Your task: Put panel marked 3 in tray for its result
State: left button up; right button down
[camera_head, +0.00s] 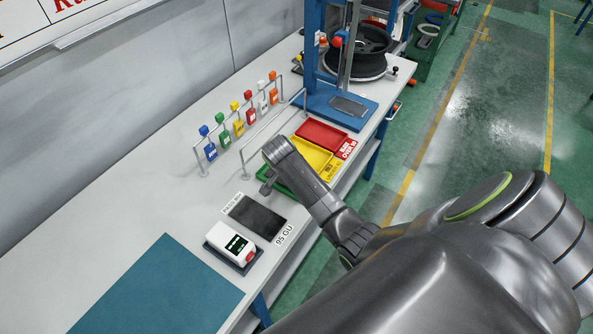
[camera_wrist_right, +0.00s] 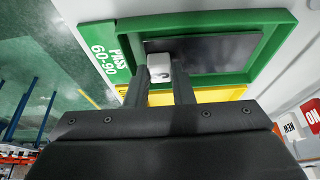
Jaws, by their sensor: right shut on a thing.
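My right gripper (camera_head: 268,186) reaches over the green tray (camera_head: 283,180) on the bench. In the right wrist view its fingers (camera_wrist_right: 158,82) are shut on a small white block at the edge of a dark glossy panel (camera_wrist_right: 215,52). The panel lies within the rim of the green tray (camera_wrist_right: 280,35), whose label reads PASS 60-90. Whether it rests on the tray floor, I cannot tell. No number 3 shows on it. The yellow tray (camera_head: 312,153) and red tray (camera_head: 322,135) stand beyond. My left gripper is not in view.
A white meter (camera_head: 232,241) stands by a dark plate (camera_head: 258,215) marked 95 GU. A teal mat (camera_head: 155,290) lies nearer. Coloured tags hang on a rail (camera_head: 238,128) behind. A blue stand (camera_head: 340,105) with a wheel is at the far end.

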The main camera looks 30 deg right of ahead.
jog(key=shift+f, duration=0.15)
jog(key=c, duration=1.6)
grip_release()
jog(key=shift+f, duration=0.1)
jog(key=shift+c, duration=0.2)
jog(key=shift+o, duration=0.5)
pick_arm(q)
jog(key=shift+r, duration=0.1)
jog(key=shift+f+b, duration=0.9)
pick_arm(e)
jog(key=v, duration=1.2)
jog(key=shift+s, duration=0.1)
